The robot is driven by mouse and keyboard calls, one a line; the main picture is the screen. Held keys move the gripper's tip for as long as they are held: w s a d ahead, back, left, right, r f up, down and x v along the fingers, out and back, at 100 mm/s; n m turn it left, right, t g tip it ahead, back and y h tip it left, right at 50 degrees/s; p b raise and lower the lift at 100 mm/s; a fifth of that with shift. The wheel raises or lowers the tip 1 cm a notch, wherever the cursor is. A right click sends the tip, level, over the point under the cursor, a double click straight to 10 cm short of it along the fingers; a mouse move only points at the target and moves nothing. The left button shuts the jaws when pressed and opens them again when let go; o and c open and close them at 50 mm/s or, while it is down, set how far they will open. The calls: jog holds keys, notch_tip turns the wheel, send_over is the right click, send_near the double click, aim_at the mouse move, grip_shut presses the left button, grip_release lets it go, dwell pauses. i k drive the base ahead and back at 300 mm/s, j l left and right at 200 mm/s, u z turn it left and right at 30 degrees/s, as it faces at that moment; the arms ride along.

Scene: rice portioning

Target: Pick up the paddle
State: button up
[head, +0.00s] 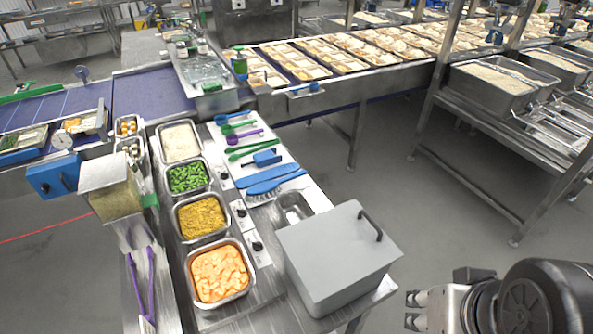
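My gripper (411,310) is at the lower right, over the floor, well to the right of the counter and apart from the tools. Its two fingertips stand apart with nothing visible between them, so it looks open and empty.
A grey lidded box (335,250) stands on the counter's front corner, between my gripper and the tools. Food pans, including one of orange chunks (218,272), line the left. A steel rack (510,150) stands right.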

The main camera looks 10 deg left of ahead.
aim_at(275, 172)
jog(key=i+l+z, duration=0.35)
jog(key=i+l, duration=0.2)
jog(key=l, duration=0.3)
jog(key=i+l+z, duration=0.35)
jog(key=i+l, duration=0.3)
jog(key=i+j+u, duration=0.15)
jog(key=i+u, duration=0.55)
jog(key=u, duration=0.2)
jog(key=i+u, duration=0.35)
jog(key=u, duration=0.15)
jog(key=i+l+u, duration=0.3)
jog(key=u, duration=0.15)
jog(key=i+j+u, duration=0.2)
jog(key=u, duration=0.3)
jog(key=i+u, duration=0.45)
jog(key=i+l+u, duration=0.1)
jog(key=i+u, duration=0.2)
jog(key=u, duration=0.2)
jog(key=i+l+u, duration=0.15)
jog(key=i+u, duration=0.15)
jog(key=u, duration=0.15)
